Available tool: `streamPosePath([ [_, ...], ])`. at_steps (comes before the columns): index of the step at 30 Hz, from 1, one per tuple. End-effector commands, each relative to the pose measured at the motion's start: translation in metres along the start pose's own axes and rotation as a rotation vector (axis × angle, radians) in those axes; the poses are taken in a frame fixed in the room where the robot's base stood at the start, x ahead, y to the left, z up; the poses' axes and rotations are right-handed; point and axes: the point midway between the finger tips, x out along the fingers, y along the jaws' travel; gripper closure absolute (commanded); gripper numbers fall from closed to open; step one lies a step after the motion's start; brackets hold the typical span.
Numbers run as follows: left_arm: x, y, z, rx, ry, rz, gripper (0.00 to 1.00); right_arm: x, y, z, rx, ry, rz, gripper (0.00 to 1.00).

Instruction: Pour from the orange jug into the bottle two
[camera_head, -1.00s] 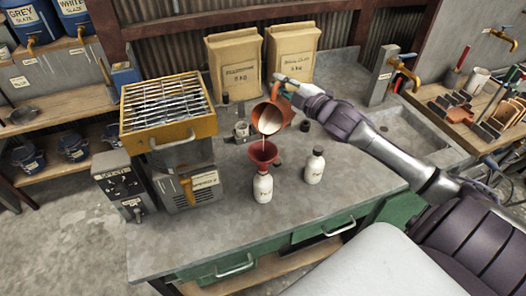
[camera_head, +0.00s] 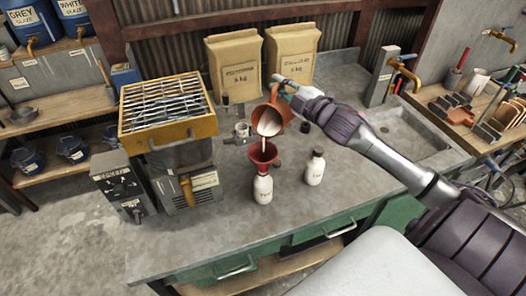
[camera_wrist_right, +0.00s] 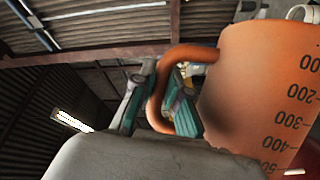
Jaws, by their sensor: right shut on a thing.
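The orange jug (camera_head: 268,119) is tilted far over above a red funnel (camera_head: 262,152), and a pale stream runs from its lip into the funnel. The funnel sits in the mouth of a white labelled bottle (camera_head: 263,189). A second white bottle (camera_head: 315,168) with a dark cap stands to its right; I cannot read either label. My right gripper (camera_head: 282,88) is shut on the jug's handle. In the right wrist view the jug (camera_wrist_right: 258,90) shows its measuring marks, and its handle passes between the fingers (camera_wrist_right: 158,100). My left gripper is not in view.
A machine with a yellow grille (camera_head: 168,108) stands left of the bottles on the grey worktop (camera_head: 210,250). Two paper sacks (camera_head: 235,68) stand behind. A sink (camera_head: 405,130) with a tap is at the right. Small dark caps lie near the jug.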

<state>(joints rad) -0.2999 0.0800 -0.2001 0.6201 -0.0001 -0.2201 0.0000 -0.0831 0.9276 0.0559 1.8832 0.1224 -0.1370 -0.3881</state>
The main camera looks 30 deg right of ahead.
Motion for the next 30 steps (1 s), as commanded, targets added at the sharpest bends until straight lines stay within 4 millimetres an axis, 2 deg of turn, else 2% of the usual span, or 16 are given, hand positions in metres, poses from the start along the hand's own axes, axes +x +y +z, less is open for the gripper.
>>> streamPosePath([
  [30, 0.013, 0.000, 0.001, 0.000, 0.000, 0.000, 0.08, -0.005, -0.005, -0.009, -0.090, 0.022, 0.040, 1.00],
])
